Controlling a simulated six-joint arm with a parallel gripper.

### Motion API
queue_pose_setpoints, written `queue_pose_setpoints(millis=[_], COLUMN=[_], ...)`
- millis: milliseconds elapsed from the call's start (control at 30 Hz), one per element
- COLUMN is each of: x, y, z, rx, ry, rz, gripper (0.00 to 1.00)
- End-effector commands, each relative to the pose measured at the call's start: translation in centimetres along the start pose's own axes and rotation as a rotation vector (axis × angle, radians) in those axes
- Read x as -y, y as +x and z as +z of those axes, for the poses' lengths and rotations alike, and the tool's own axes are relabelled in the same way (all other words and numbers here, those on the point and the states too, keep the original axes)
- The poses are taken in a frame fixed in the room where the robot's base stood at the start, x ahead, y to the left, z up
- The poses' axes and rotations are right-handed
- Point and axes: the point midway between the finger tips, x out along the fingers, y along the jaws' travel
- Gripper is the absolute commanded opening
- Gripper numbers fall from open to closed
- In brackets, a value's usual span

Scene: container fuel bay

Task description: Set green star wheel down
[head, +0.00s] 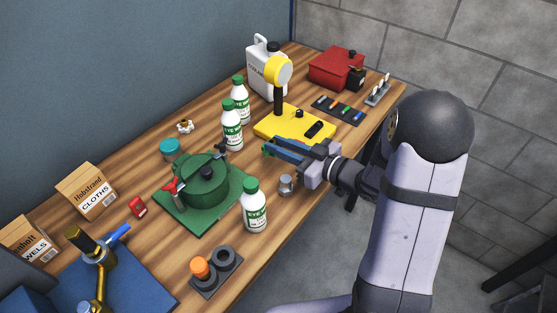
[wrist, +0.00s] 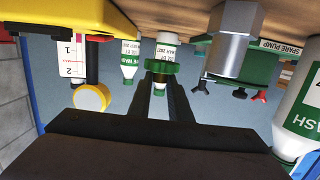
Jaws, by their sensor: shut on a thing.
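My gripper (head: 268,149) is shut on the green star wheel (wrist: 161,68), which sits between the fingertips in the wrist view. In the head view the wheel is small and hard to tell from the fingers. The gripper is over the table, just in front of the yellow base and to the right of the green pump (head: 207,181). I cannot tell exactly how high the wheel is above the wood. The pump stands on a green mat and has a red star handle (head: 172,188) and a black one (head: 222,146).
A grey metal fitting (head: 286,184) stands just below my gripper. An eye wash bottle (head: 253,208) stands at the front, with two more (head: 232,128) behind. The yellow base (head: 293,122) carries an upright post with a yellow disc. A small white-and-orange wheel (head: 185,126) lies near the wall.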

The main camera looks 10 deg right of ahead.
Motion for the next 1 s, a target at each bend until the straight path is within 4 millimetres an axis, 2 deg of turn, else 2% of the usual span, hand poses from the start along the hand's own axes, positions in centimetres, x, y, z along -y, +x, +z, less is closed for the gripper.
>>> queue_pose_setpoints(millis=[100,433,633,1000], x=[0.0,0.0,0.0,0.0], y=[0.2,0.3,0.7,0.8], z=[1.2,2.2,4.4,5.4], rx=[0.001,0.000,0.002,-0.001], ry=[0.001,0.000,0.003,-0.002], rz=[0.000,0.000,0.000,0.000], gripper=[0.00,0.00,0.00,0.00])
